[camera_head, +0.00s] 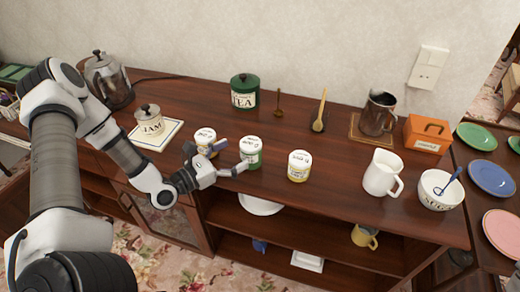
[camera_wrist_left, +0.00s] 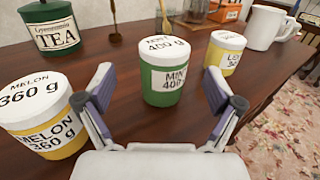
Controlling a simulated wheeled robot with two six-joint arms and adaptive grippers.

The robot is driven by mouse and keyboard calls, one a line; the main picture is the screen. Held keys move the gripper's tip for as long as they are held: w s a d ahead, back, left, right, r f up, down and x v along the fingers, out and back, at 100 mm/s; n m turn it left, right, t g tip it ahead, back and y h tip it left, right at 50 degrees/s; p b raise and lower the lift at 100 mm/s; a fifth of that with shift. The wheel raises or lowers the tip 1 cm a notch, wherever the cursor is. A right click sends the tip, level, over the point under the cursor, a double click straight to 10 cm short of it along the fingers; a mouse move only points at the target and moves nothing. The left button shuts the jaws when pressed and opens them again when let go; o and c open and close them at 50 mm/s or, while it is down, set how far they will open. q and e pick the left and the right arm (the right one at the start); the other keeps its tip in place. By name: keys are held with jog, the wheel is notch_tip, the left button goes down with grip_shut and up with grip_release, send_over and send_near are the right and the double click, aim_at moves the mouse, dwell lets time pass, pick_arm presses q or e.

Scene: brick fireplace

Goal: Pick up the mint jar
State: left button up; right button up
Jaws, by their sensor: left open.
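The mint jar (camera_head: 251,158) is a small green jar with a white lid and a white label, upright on the wooden sideboard. In the left wrist view the mint jar (camera_wrist_left: 163,82) stands in the middle, just ahead of my open fingers, with its label facing me. My left gripper (camera_head: 231,156) is low over the sideboard, to the left of the jar. In the wrist view its two fingers (camera_wrist_left: 158,92) are spread wide, one on each side of the jar's picture, with nothing held. My right gripper is not in view.
A melon jar (camera_wrist_left: 38,118) stands close by my left gripper; a yellow lemon jar (camera_head: 299,170) stands right of the mint jar. The green tea tin (camera_head: 244,98) is behind. A white pitcher (camera_head: 381,175) and sugar bowl (camera_head: 438,195) are at right. The sideboard's front edge is near.

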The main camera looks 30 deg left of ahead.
aim_at(251, 147)
pick_arm(q)
jog(key=shift+w+d, duration=0.15)
jog(key=shift+d, duration=0.05)
jog(key=x, duration=0.5)
jog(key=shift+w+d+f, duration=0.15)
jog(key=shift+d+f, duration=0.1)
jog(key=shift+r, duration=0.1)
jog(key=shift+a, duration=0.1)
jog(key=shift+c, duration=1)
jog(key=c, duration=1.4)
